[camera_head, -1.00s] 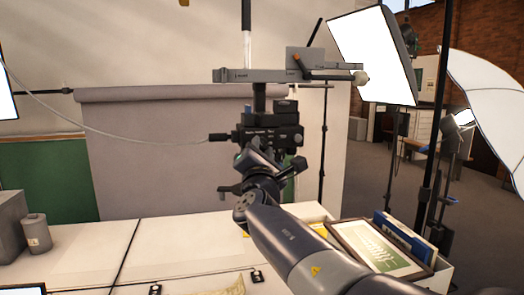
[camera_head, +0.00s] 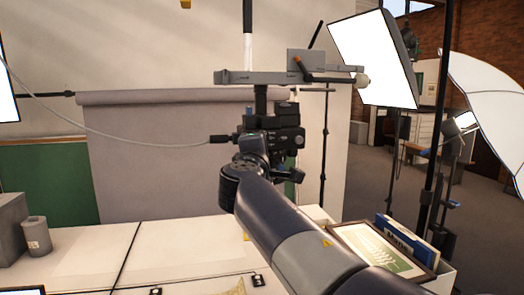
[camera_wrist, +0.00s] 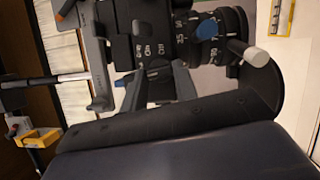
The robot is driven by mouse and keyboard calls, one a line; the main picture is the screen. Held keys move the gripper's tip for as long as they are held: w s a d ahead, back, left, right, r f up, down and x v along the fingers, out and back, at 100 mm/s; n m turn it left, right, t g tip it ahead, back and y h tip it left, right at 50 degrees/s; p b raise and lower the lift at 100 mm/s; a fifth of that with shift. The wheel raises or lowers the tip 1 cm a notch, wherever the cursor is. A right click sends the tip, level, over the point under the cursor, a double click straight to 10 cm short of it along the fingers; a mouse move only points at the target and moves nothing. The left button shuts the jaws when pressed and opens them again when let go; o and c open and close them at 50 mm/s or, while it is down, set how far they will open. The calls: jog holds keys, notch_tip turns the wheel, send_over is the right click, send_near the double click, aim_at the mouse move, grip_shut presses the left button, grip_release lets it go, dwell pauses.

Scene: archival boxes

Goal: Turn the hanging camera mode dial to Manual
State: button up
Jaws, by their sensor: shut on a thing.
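The black camera (camera_head: 285,132) hangs under a grey bracket (camera_head: 255,77) in the head view. In the wrist view its lens (camera_wrist: 210,35) shows number rings and a blue part. The mode dial (camera_wrist: 147,48) is a dark part with white markings; its setting is too small and tilted to read. My gripper (camera_wrist: 157,82) has its grey fingers against the dial's lower side and is shut on it. The fingertips' contact is partly hidden. In the head view my arm covers most of the gripper and the camera's lower part.
A cable (camera_head: 110,132) runs to the camera's left side. A white table (camera_head: 85,250) lies below, with a framed picture (camera_head: 385,250) at its right. A softbox (camera_head: 372,58), an umbrella (camera_head: 490,90) and stands are at the right. A grey backdrop (camera_head: 160,160) hangs behind.

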jog(key=shift+r+m, duration=0.1)
jog(key=shift+m, duration=0.7)
jog(key=shift+g, duration=0.3)
jog(key=o, duration=1)
jog(key=s+b, duration=0.1)
jog(key=s, duration=0.2)
jog(key=s+b, duration=0.1)
jog(key=s, duration=0.3)
jog(key=s+a+b, duration=0.1)
jog(key=s, duration=0.2)
jog(key=shift+s+a, duration=0.1)
jog(key=shift+s, duration=0.3)
